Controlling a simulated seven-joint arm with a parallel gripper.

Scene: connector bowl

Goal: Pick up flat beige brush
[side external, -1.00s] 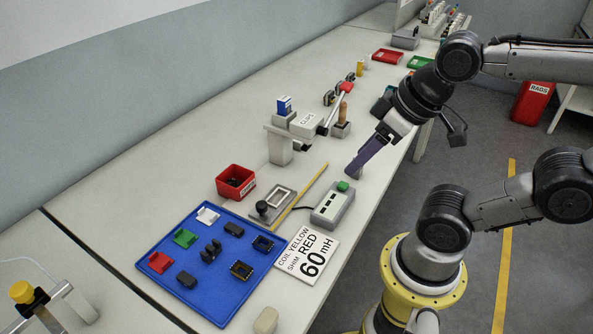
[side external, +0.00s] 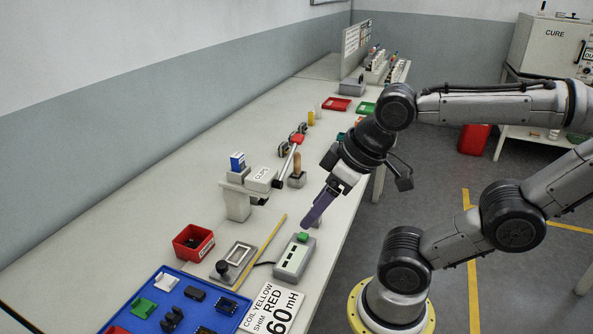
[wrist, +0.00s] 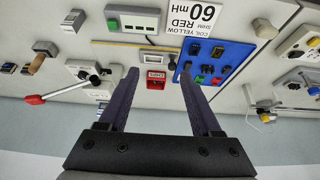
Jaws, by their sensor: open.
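My gripper (side external: 306,224) is open and empty, with its long purple fingers pointing down above the bench near the grey box with a green button (side external: 297,257). In the wrist view the two fingers (wrist: 159,75) stand apart with nothing between them. A small rounded beige block (wrist: 265,30) lies on the bench beside the sign, right of the fingers in the wrist view. It may be the flat beige brush, but I cannot make out bristles. It is outside the side view now.
A blue tray (wrist: 236,54) with several connectors lies by the "60 mH" sign (side external: 272,308). A red bin (side external: 193,243), a grey clips stand (side external: 237,205) and a wooden-handled tool on a base (side external: 297,172) stand close by. A yellow rod (side external: 263,245) lies on the bench.

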